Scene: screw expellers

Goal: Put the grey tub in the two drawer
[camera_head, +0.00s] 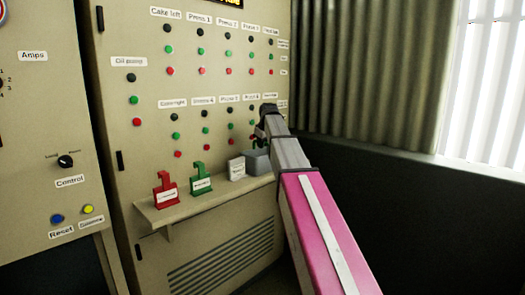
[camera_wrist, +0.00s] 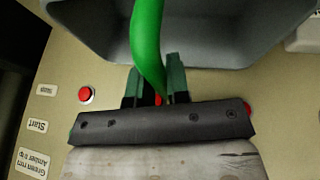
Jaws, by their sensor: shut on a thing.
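The grey tub (camera_head: 257,161) is at the right end of the small shelf on the cabinet in the head view. I cannot tell whether it rests on the shelf or hangs just above it. In the wrist view the tub (camera_wrist: 228,52) fills the top, with a bright green curved strip (camera_wrist: 147,35), seemingly its handle, in front of it. My gripper (camera_head: 259,137) is above the tub in the head view. In the wrist view its dark green fingers (camera_wrist: 157,82) are closed around the lower end of the green strip. No drawer marked two can be made out.
The shelf (camera_head: 172,216) also carries a red tagged object (camera_head: 166,191), a green one (camera_head: 201,178) and a white box (camera_head: 236,169) close left of the tub. Buttons cover the panel behind. A dark low wall (camera_head: 400,200) stands at the right.

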